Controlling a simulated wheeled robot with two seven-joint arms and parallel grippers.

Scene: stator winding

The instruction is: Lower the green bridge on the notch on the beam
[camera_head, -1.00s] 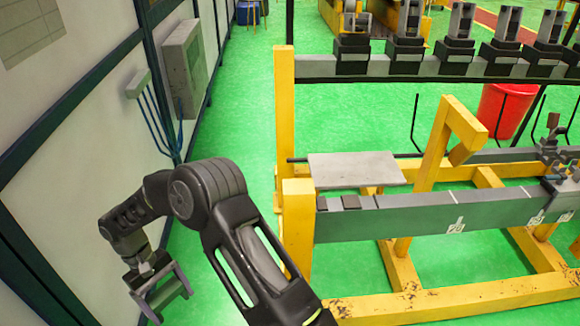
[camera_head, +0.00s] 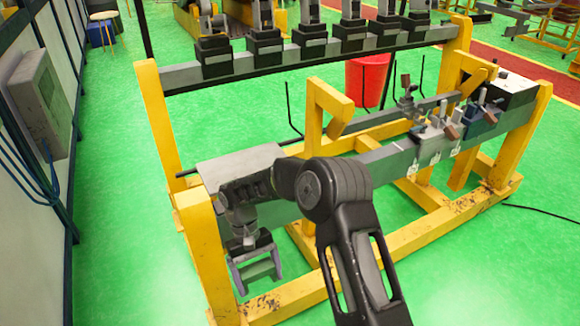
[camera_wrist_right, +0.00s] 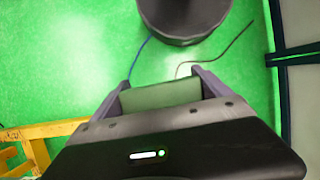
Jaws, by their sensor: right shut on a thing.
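My right gripper (camera_head: 255,272) hangs with its fingers down in front of the left end of the grey beam (camera_head: 385,163), beside the left front yellow post. It is shut on the green bridge (camera_head: 258,269), a pale green block between its fingers. The bridge also shows between the purple-grey fingers in the right wrist view (camera_wrist_right: 160,95). It is in the air, apart from the beam. My right arm covers the beam's left part, and I cannot make out the notch. My left gripper is not in view.
The yellow frame (camera_head: 203,250) carries the beam, with a grey plate (camera_head: 240,165) behind its left end. Clamps (camera_head: 440,128) stand on the beam's right part. A rear rack (camera_head: 230,66) holds several dark blocks. A red bucket (camera_head: 367,80) stands behind.

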